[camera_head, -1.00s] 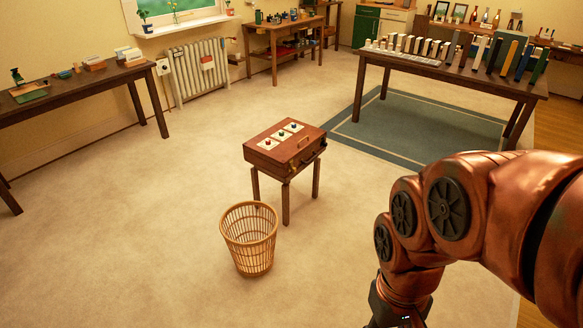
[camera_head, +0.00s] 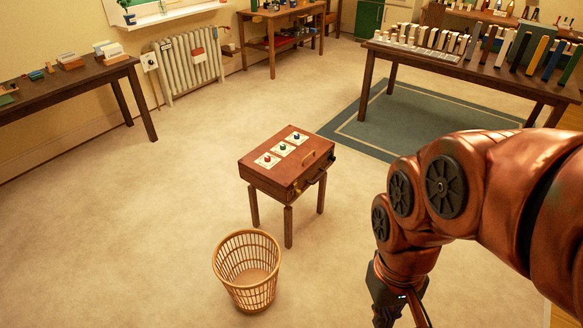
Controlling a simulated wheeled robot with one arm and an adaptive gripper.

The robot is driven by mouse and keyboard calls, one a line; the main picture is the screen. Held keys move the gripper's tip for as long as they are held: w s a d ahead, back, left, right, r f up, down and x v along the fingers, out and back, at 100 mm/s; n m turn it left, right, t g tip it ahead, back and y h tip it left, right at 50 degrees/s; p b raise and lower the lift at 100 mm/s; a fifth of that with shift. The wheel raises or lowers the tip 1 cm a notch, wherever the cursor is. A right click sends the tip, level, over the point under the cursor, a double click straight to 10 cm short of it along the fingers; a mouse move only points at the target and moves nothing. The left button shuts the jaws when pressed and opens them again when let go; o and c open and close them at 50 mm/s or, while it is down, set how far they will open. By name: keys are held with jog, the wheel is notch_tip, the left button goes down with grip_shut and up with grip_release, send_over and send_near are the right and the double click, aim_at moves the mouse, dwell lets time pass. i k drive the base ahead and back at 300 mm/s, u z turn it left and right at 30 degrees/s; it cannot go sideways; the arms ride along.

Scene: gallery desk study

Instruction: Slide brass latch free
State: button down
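A reddish-brown wooden case (camera_head: 270,183) sits closed on a small wooden stand (camera_head: 288,225) in the middle of the floor. Three white cards with a red, a blue and a green knob lie on its lid. A dark handle (camera_head: 317,179) and small brass-coloured fittings show on its right-facing side; which of them is the latch is too small to tell. My gripper (camera_head: 396,298) hangs at the bottom, right of the case and apart from it. Its fingertips are not clearly visible, so its opening cannot be told.
A wicker basket (camera_head: 246,270) stands on the floor just in front of the stand. A long table (camera_head: 480,75) with rows of upright pieces is at the back right over a green rug (camera_head: 420,118). A desk (camera_head: 75,88) stands at the left. The carpet between is clear.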

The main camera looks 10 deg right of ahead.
aim_at(298, 192)
jog(key=u, duration=0.45)
jog(key=i, duration=1.3)
jog(key=u, duration=0.5)
